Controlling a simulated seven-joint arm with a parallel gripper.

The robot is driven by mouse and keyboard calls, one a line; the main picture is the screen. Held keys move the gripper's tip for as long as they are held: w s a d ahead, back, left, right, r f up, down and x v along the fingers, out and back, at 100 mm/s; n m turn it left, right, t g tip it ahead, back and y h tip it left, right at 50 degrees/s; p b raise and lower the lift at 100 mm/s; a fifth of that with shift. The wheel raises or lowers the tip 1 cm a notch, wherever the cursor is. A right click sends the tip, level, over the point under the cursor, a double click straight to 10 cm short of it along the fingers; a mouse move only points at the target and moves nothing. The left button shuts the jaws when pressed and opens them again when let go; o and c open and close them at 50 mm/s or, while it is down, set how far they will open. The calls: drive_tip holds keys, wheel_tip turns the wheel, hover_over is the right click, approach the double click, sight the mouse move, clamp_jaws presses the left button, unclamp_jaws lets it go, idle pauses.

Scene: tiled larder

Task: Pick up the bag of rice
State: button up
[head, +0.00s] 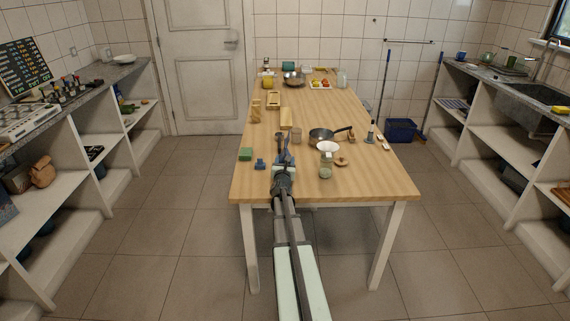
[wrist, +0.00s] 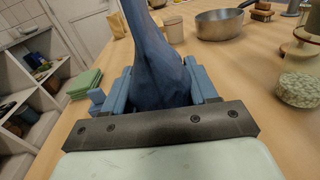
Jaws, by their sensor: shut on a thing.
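A dark blue bag (wrist: 160,60), which I take to be the bag of rice, stands between the fingers of my gripper (wrist: 163,88) in the wrist view. It is wide low down and narrows upward, and its top runs out of that view. The blue fingers press on it from both sides, and its lower part is hidden by the gripper. In the head view my gripper (head: 282,160) is over the near part of the wooden table, with the bag (head: 283,151) small and partly hidden at its end. I cannot tell whether the bag touches the table.
Left of my gripper lie a green folded stack (head: 245,154) and a small blue object (head: 260,163). The table's front right corner (head: 390,188) is clear.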

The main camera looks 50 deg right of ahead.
wheel_tip(320, 180, up, 10)
drive_tip(key=shift+f, duration=0.1)
idle(0.4)
idle(0.5)
